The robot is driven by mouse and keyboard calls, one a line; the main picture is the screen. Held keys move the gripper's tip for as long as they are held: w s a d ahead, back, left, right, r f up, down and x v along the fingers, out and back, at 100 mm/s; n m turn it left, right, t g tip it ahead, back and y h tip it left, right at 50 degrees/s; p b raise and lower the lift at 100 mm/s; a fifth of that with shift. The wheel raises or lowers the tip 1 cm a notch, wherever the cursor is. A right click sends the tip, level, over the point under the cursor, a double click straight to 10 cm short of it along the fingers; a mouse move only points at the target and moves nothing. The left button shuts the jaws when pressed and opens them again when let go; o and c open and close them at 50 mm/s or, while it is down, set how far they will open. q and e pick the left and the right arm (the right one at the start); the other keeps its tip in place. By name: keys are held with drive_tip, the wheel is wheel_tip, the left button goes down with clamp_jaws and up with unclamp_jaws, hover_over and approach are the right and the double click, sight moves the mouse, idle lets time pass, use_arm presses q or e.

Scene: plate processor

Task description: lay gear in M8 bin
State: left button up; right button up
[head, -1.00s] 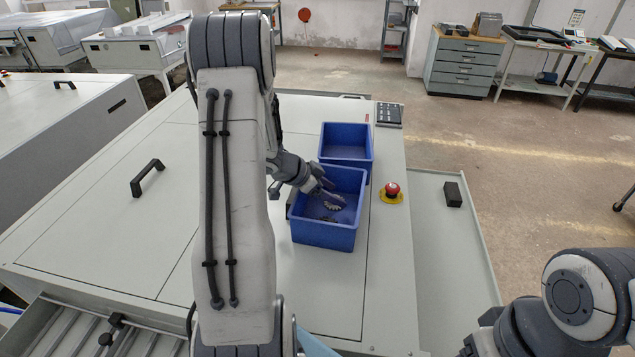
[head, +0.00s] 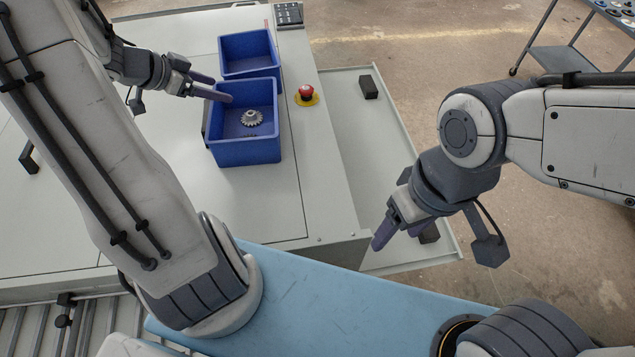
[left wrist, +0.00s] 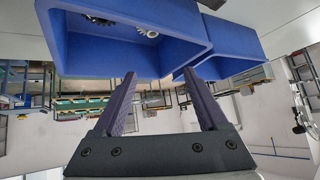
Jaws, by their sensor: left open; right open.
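A grey metal gear (head: 252,117) lies in the nearer blue bin (head: 254,155); it also shows in the left wrist view (left wrist: 147,32). A second, darker toothed piece (left wrist: 98,20) lies in the same bin. A farther blue bin (head: 248,40) stands just behind and looks empty. No label is readable, so I cannot tell which bin is M8. My left gripper (head: 222,93) is open and empty at the nearer bin's left rim; its spread fingers show in the left wrist view (left wrist: 159,74). My right gripper (head: 382,238) is open and empty, right of the cabinet.
Both bins stand on a light grey cabinet top (head: 170,140). A red emergency button (head: 306,92) on a yellow base is right of them, with a dark control panel (head: 289,14) at the back. A low grey tray (head: 345,130) holds a black block (head: 369,87).

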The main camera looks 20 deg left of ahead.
use_arm(q)
drive_tip(key=w+d+r+t+y, duration=0.25)
drive_tip(key=w+d+r, duration=0.25)
drive_tip(key=w+d, duration=0.3)
drive_tip(key=s+d+n+g+y, duration=0.1)
drive_tip(key=s+d+g+y, duration=0.15)
drive_tip(key=d, duration=0.75)
drive_tip(key=s+d+f+g, duration=0.1)
drive_tip(key=s+d+g, duration=0.1)
drive_tip(key=s+d, duration=0.3)
drive_tip(key=s+d+f+m+g+h, duration=0.1)
drive_tip(key=s+d+g, duration=0.2)
drive_tip(key=s, duration=1.1)
drive_tip(key=s+d+f+g+h, duration=0.1)
drive_tip(key=s+d+g, duration=0.2)
drive_tip(key=s+d, duration=0.4)
drive_tip(key=shift+s+f+m, duration=0.3)
drive_tip(key=shift+s+f, duration=0.1)
drive_tip(key=shift+s, duration=0.8)
